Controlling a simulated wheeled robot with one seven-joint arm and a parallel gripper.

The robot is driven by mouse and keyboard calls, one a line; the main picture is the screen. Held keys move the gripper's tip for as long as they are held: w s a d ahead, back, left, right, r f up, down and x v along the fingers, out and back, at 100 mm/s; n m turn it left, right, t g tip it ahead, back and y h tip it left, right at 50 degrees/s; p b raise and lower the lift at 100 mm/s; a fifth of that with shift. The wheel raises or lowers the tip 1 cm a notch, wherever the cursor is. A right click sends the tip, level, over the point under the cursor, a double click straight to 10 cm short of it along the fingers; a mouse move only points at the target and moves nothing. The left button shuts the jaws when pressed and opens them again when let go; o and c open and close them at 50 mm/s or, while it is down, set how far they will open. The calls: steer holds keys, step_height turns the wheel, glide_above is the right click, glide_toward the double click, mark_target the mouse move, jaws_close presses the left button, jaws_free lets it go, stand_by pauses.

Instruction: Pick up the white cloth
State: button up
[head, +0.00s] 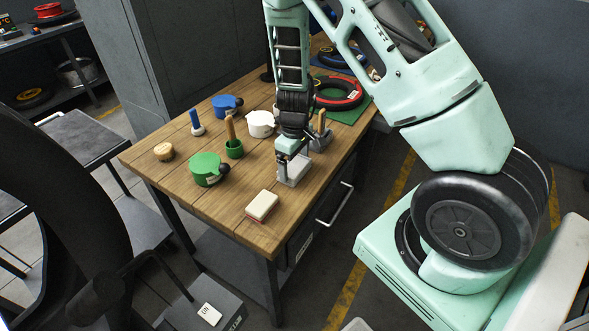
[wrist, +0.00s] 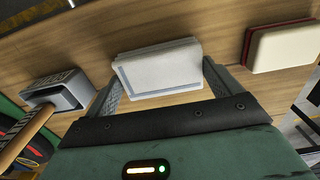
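The white cloth (wrist: 158,66) looks like a flat, folded white block with a grey-blue edge and lies on the wooden table (head: 178,146). In the head view the cloth (head: 292,177) is directly below my gripper (head: 291,158), partly hidden by it. My gripper points down at the table. In the wrist view my gripper (wrist: 162,77) has its fingers spread wide, one on each side of the cloth. I cannot tell whether the fingertips touch the cloth.
A cream-and-red block (head: 262,205) lies nearer the table's front edge. A grey holder with a wooden handle (head: 320,138) stands close on the right. Green (head: 205,168), white (head: 260,124) and blue (head: 225,105) pots stand to the left and behind. A red ring (head: 338,92) lies at the back.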

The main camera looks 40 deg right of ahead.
mark_target(295, 165)
steer(key=shift+c, duration=0.3)
step_height(295, 165, up, 10)
steer(key=shift+b, duration=0.35)
steer(key=o, duration=0.4)
steer(key=shift+c, duration=1.3)
